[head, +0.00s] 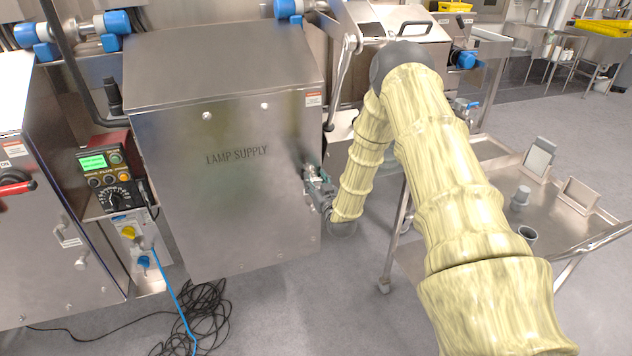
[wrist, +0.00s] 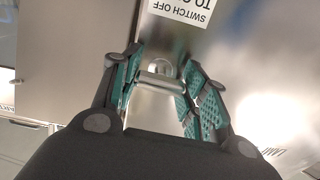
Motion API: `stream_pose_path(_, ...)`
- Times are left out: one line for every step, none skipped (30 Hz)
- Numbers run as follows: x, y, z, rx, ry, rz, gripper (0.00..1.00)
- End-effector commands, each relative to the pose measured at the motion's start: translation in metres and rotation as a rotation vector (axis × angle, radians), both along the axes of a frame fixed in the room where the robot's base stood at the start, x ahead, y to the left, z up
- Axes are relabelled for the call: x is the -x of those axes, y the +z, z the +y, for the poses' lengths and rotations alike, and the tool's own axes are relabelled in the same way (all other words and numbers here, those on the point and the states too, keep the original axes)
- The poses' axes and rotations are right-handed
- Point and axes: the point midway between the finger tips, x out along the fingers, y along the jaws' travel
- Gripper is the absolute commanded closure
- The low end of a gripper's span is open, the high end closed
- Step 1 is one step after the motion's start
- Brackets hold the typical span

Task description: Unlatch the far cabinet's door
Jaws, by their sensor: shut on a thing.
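The grey steel LAMP SUPPLY cabinet (head: 225,215) fills the middle of the head view, its door closed. Its door also shows in the wrist view (wrist: 235,60), with its lettering at the lower right. My gripper (head: 314,180) is at the door's right edge, about mid-height. In the wrist view, the teal-padded fingers of my gripper (wrist: 163,76) are shut on a small metal latch handle (wrist: 160,80), which lies between the pads. In the head view, the gripper mostly hides the latch. I cannot tell how far the latch is turned.
Another steel cabinet (head: 50,240) with a red switch handle (head: 14,187) stands at the left. A meter box (head: 108,170) sits between the cabinets. Black cables (head: 205,315) lie on the floor below. A steel cart (head: 560,232) with small items stands at the right, near my arm.

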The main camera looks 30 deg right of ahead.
Motion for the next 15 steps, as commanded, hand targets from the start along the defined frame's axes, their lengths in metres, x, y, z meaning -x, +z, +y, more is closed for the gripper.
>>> stream_pose_path(0.0007,-0.0019,0.0005,0.015,0.001,0.008,0.80)
stream_pose_path(0.0008,-0.0019,0.0003,0.023,0.001,0.008,0.80)
stream_pose_path(0.0009,-0.0019,0.0000,0.032,0.001,0.012,0.80)
stream_pose_path(0.0009,-0.0020,-0.0001,0.038,0.000,0.013,0.80)
stream_pose_path(0.0010,-0.0019,-0.0002,0.043,0.000,0.014,0.80)
stream_pose_path(0.0010,-0.0020,-0.0001,0.050,0.000,0.016,0.80)
stream_pose_path(0.0009,-0.0019,-0.0001,0.053,0.000,0.017,0.80)
stream_pose_path(0.0009,-0.0019,-0.0001,0.055,0.000,0.017,0.80)
stream_pose_path(0.0009,-0.0019,0.0000,0.058,0.000,0.017,0.80)
stream_pose_path(0.0009,-0.0019,-0.0001,0.060,0.000,0.017,0.80)
stream_pose_path(0.0009,-0.0019,-0.0001,0.060,0.000,0.017,0.80)
stream_pose_path(0.0010,-0.0019,-0.0001,0.061,0.000,0.018,0.80)
stream_pose_path(0.0010,-0.0019,-0.0001,0.061,0.000,0.018,0.80)
stream_pose_path(0.0010,-0.0020,-0.0001,0.060,0.000,0.019,0.80)
stream_pose_path(0.0010,-0.0020,-0.0001,0.060,0.000,0.019,0.80)
